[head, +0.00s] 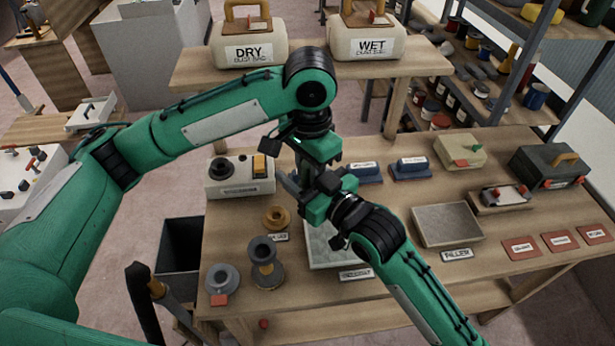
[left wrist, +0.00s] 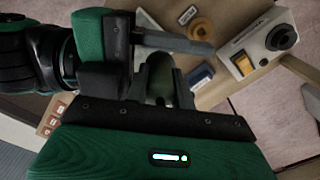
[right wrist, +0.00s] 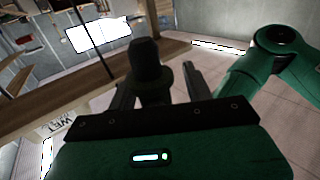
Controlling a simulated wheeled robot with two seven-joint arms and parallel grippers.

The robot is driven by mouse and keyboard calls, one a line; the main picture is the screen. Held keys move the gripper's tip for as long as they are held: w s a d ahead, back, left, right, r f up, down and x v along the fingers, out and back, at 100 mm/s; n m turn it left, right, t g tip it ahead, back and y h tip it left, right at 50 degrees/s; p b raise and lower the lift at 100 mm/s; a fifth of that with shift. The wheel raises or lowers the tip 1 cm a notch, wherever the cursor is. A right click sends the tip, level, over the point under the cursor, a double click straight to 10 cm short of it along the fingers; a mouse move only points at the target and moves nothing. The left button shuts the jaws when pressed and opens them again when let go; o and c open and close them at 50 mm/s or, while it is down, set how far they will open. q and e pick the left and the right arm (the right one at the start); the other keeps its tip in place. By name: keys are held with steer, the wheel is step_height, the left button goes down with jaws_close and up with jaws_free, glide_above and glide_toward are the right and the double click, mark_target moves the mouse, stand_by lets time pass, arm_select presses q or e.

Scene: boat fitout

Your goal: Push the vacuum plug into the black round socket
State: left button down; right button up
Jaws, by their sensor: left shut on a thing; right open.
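The vacuum plug is a dark piece mostly hidden between my two grippers in the head view. It shows in the left wrist view (left wrist: 160,82), where my left gripper (head: 312,165) is shut on it. In the right wrist view the dark plug (right wrist: 150,68) stands between the parted fingers of my right gripper (head: 318,190), which is open; I cannot tell whether they touch it. The black round socket (head: 221,168) is on a pale box with an orange switch, left of both grippers; it also shows in the left wrist view (left wrist: 282,38).
Below the grippers lies a pale tray (head: 325,262). Spools (head: 264,268) and an orange ring (head: 275,217) stand left of it, and blue blocks (head: 410,168) to the right. A raised shelf (head: 300,75) with DRY and WET containers runs behind. A grey tray (head: 447,225) lies right.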

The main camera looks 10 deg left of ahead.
steer(key=c, duration=1.1)
arm_select(q)
steer(key=c, duration=1.1)
jaws_free()
steer(key=shift+r, duration=0.1)
arm_select(e)
steer(key=shift+s, duration=0.1)
